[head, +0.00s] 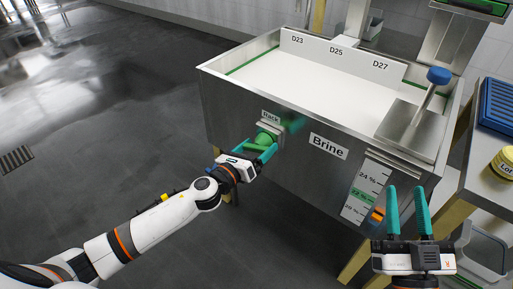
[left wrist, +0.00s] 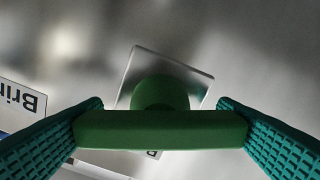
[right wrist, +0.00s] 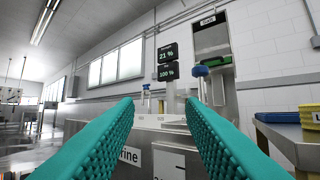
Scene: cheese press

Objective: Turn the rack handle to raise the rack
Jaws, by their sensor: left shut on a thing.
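The green rack handle (head: 265,138) sits on a small plate on the front of the steel brine tank (head: 225,112), under the "Rack" label (head: 270,116). My left gripper (head: 262,153) is at the handle. In the left wrist view the handle's green bar (left wrist: 160,130) spans between the two teal fingers, which are shut on its ends. The bar lies level across that view, with its round hub behind it. My right gripper (head: 408,212) is open and empty in front of the tank's right side. Its spread fingers also show in the right wrist view (right wrist: 160,125).
The tank top holds a white surface (head: 330,75) marked D23, D25 and D27. A blue-knobbed lever (head: 437,77) stands at its right. An orange pointer (head: 377,215) sits by the percent scale. A side table holds a blue crate (head: 497,105) and yellow tub (head: 504,162).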

